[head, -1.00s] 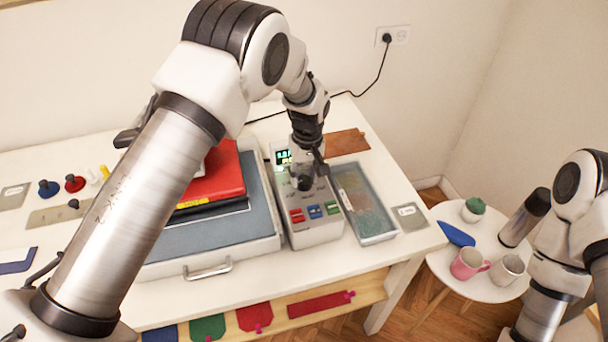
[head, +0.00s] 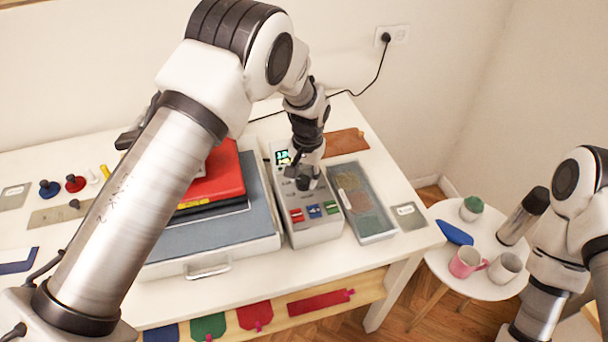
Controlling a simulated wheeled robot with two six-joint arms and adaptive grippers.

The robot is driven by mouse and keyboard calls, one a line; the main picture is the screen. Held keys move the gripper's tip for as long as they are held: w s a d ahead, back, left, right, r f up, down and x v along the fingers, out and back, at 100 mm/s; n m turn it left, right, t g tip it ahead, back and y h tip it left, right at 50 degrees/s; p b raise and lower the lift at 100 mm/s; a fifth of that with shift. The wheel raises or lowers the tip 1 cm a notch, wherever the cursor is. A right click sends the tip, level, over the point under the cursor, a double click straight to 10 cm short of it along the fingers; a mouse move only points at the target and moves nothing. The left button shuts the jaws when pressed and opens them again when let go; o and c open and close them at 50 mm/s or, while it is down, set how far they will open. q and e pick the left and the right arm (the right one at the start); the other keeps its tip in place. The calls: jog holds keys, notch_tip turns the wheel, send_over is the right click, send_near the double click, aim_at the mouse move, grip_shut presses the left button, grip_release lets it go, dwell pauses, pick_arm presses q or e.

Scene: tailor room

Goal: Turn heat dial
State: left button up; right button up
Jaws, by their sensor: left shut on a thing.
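A grey control box (head: 315,236) stands on the white table, with a small lit display (head: 283,157) at its far end and red, blue and green buttons near its front. My left gripper (head: 303,182) reaches down over the middle of the box, its fingers shut at the dark heat dial (head: 303,184). The gripper covers part of the dial and the panel around it. The display's digits are too small to read. My right arm shows at the right edge, but its gripper is not in view.
A glass-grey tray (head: 372,222) stands close on the right.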

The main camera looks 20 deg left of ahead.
aim_at(308, 179)
pick_arm(q)
jog(key=shift+s+f, duration=0.1)
jog(key=shift+f, duration=0.05)
dwell(0.3)
jog(key=o, duration=1)
jog(key=shift+o, duration=0.7)
jog(key=shift+w, duration=0.25)
notch_tip(308, 179, up, 12)
jog(key=shift+d, duration=0.4)
jog(key=shift+f, duration=0.1)
